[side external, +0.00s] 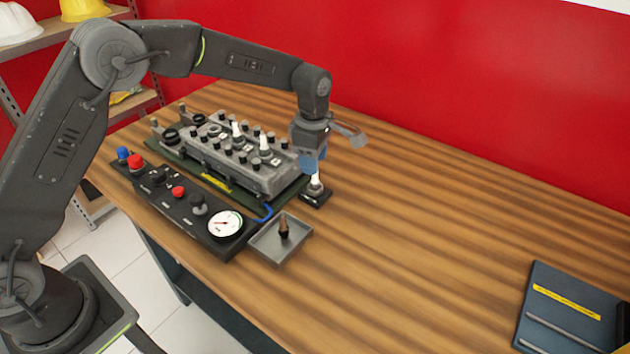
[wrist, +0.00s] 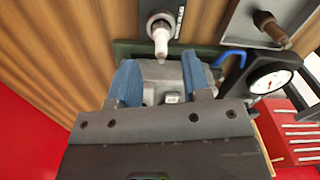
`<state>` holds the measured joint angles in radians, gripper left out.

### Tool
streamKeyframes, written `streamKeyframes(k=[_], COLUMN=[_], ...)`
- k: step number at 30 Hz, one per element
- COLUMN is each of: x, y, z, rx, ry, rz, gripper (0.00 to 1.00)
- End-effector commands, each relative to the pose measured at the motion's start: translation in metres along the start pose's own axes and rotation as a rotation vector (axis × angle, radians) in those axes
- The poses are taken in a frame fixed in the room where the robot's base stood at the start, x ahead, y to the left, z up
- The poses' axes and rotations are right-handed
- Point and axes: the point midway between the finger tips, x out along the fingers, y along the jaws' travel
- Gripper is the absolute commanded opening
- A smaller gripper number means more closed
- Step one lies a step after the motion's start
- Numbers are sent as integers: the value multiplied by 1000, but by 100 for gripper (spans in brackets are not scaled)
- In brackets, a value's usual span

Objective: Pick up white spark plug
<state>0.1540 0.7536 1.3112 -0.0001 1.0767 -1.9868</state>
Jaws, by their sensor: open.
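A white spark plug (side external: 316,183) stands upright in a small black holder (side external: 318,198) beside the right end of the engine block. In the wrist view the white plug (wrist: 160,35) lies just beyond the fingertips, roughly centred between them. My gripper (side external: 312,163) points down just above the plug, with its blue fingers apart. In the wrist view my gripper (wrist: 161,76) is open, with nothing held between the fingers. Whether a finger touches the plug cannot be told.
The grey engine block (side external: 230,155) carries two more white plugs and several black knobs. A control panel (side external: 180,205) with a gauge (side external: 225,225) lies in front. A grey tray (side external: 264,248) holds a dark brown plug (side external: 283,228). The wooden table (side external: 430,220) is clear rightward to a dark blue case (side external: 565,310).

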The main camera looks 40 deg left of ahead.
Motion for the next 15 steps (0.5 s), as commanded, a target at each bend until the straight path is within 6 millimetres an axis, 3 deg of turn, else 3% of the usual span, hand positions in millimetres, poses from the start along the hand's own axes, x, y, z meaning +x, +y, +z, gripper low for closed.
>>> streamKeyframes(k=[6, 15], x=[33, 41], y=[-3, -2], z=[4, 4], rx=[1, 1], ry=[1, 0], rz=[-3, 0], gripper=[44, 44])
